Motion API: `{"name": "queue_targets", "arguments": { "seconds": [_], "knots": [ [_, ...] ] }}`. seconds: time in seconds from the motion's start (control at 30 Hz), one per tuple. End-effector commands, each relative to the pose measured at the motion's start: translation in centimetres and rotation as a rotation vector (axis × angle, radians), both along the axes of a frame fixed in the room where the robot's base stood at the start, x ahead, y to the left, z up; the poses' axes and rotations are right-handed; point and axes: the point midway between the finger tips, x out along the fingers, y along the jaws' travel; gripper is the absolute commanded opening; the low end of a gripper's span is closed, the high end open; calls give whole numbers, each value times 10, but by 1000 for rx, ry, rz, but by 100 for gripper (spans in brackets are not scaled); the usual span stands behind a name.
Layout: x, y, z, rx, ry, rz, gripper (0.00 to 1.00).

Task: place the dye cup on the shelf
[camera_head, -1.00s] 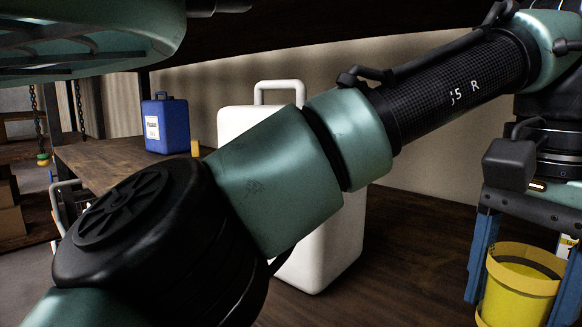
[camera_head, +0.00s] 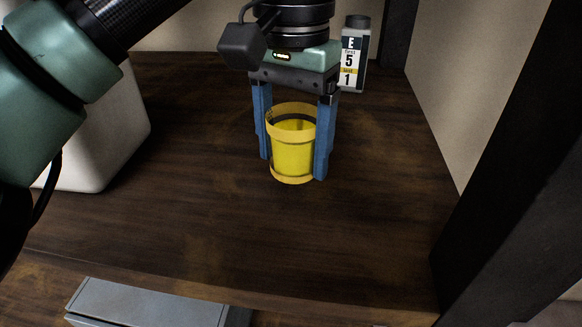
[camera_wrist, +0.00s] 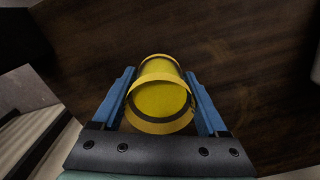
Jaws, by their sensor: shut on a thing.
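The dye cup (camera_head: 292,150) is yellow with a dark band inside its rim, and it stands upright between the blue fingers of my gripper (camera_head: 293,145). My gripper points down and is shut on the cup. The cup is at or just above the dark wooden shelf (camera_head: 230,225); I cannot tell if its base touches. In the wrist view the cup (camera_wrist: 160,97) sits between both fingers of my gripper (camera_wrist: 163,100), with dark wood beyond it.
A white container (camera_head: 110,140) stands on the shelf at the left, partly behind my arm. A grey bottle with a label (camera_head: 354,60) stands behind my gripper. A dark post (camera_head: 520,160) bounds the right. A grey box (camera_head: 150,305) lies below the front edge. Wood around the cup is clear.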

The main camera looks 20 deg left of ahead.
Motion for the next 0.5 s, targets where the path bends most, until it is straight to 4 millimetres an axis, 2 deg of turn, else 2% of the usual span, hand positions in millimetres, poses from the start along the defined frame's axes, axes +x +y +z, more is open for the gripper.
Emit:
{"name": "queue_targets", "arguments": {
  "seconds": [0.33, 0.5],
  "knots": [
    [-1, 0, -38, 0, 0, 0, 10],
    [0, 0, -42, 0, -2, -1, 10]
  ]
}}
